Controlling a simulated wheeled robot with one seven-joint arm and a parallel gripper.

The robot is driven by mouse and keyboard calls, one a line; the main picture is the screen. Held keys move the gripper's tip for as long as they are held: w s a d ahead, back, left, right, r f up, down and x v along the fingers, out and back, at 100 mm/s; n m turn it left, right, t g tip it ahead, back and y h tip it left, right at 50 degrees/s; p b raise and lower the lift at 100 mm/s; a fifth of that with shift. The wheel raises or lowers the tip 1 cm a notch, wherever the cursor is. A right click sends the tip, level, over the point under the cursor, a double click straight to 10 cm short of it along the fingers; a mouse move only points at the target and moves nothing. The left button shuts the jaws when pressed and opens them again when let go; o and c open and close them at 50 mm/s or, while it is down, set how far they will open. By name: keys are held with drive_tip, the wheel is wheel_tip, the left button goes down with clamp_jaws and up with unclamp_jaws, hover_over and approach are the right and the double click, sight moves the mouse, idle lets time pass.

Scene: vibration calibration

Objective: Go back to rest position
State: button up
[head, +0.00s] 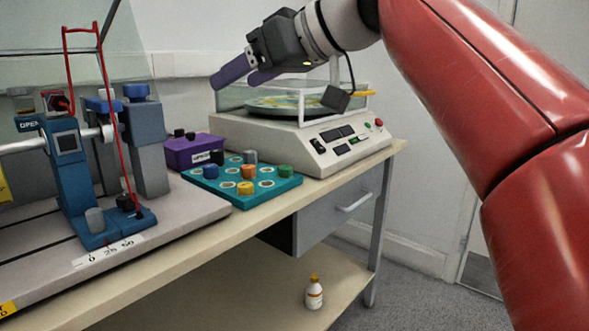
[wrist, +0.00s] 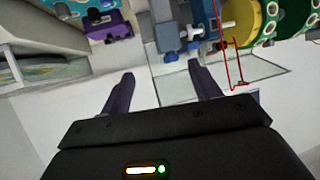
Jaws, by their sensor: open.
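My gripper (head: 241,78) is in the upper middle of the head view, at the end of my red arm. It is raised in front of the white bench machine (head: 345,141), overlapping its clear cover in the picture. In the wrist view my gripper (wrist: 163,88) has its two dark purple fingers spread apart. Nothing shows between them. Pale wall lies behind the fingers there.
A teal tray (head: 216,191) with several coloured weights and a purple box (head: 181,152) sit on the bench. A blue rig (head: 62,179) with a red wire stands at left. A white bottle (head: 314,295) stands on the lower shelf. Floor at right is clear.

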drive_tip(key=s+d+f+m+h, duration=0.3)
drive_tip(key=d+f, duration=0.4)
drive_tip(key=f, duration=0.5)
drive_tip(key=s+d+f+m+h+p, duration=0.1)
drive_tip(key=s+d+f+m+h, duration=0.3)
drive_tip(key=f, duration=0.9)
drive_tip(key=s+d+f+m+h+p, duration=0.1)
drive_tip(key=s+d+f+m+h, duration=0.3)
drive_tip(key=s+d+f, duration=0.6)
wheel_tip(320, 180, down, 3)
drive_tip(key=shift+d+f+m+g, duration=0.2)
drive_tip(key=shift+d+m+g, duration=0.1)
drive_tip(key=shift+d+m, duration=0.2)
